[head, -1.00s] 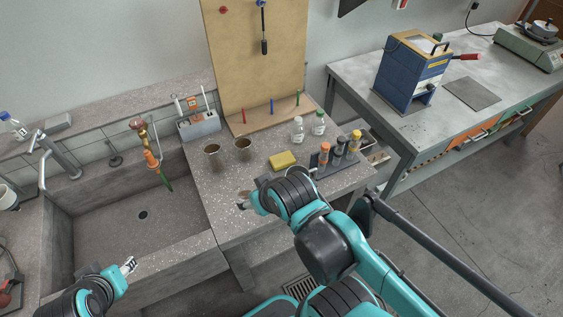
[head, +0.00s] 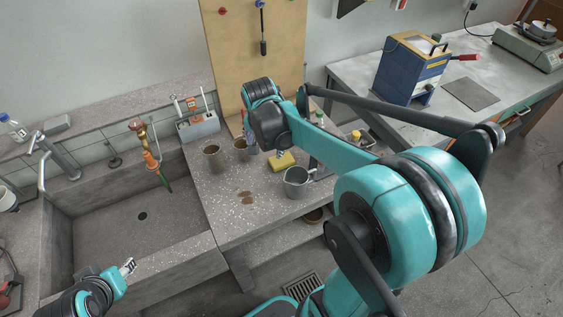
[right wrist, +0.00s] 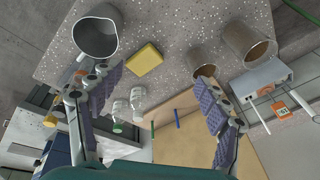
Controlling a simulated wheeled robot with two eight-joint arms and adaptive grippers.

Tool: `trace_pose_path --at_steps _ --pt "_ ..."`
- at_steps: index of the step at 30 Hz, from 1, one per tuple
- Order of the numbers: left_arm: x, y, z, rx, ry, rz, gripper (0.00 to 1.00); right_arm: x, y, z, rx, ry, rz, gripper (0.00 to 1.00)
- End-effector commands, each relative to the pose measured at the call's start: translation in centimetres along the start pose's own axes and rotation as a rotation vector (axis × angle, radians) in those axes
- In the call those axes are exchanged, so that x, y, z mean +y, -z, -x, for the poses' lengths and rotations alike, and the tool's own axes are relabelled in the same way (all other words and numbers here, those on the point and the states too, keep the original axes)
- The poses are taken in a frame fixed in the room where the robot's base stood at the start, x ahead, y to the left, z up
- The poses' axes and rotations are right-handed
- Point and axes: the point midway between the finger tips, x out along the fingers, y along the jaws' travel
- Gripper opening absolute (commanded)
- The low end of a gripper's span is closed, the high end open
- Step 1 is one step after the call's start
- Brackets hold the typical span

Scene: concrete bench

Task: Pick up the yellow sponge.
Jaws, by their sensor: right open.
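The yellow sponge (head: 284,160) lies flat on the speckled concrete bench, left of and behind a grey metal mug (head: 296,182). It also shows in the right wrist view (right wrist: 144,60), in the gap ahead of the fingers and free of them. My right gripper (right wrist: 158,82) is open and empty, with its ridged fingers wide apart. In the head view my right gripper (head: 250,137) hangs near the sponge's back left, partly hidden by its wrist. My left gripper (head: 128,266) is over the sink's front edge, away from the sponge; its jaws are too small to read.
Two brown cups (head: 213,158) stand left of the sponge. White-bodied bottles (right wrist: 129,106) stand near the pegboard base. Brown stains (head: 245,197) mark the bench front, which is otherwise clear. The sink (head: 130,225) opens on the left.

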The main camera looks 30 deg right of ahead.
Motion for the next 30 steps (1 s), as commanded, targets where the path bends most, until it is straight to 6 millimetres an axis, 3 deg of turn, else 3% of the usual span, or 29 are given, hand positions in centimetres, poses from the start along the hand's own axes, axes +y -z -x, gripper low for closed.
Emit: trace_pose_path --at_steps 1,6,12,20,30 --pt "0.0 0.0 0.0 0.0 0.0 0.0 0.4 -0.4 1.8 -1.7 -0.011 -0.035 -0.091 0.76" --pt "0.0 0.0 0.0 0.0 0.0 0.0 0.4 -0.3 5.9 -7.3 -0.034 -0.149 -0.388 0.76" --pt "0.0 0.0 0.0 0.0 0.0 0.0 0.4 0.5 8.3 -12.1 -0.037 -0.239 -0.611 0.76" --pt "0.0 -0.3 -0.5 0.0 0.0 0.0 0.4 1.1 8.5 -14.9 -0.035 -0.263 -0.67 0.76" --pt "0.0 -1.4 -2.0 0.0 0.0 0.0 0.4 1.9 7.2 -18.6 -0.035 -0.261 -0.667 0.76"
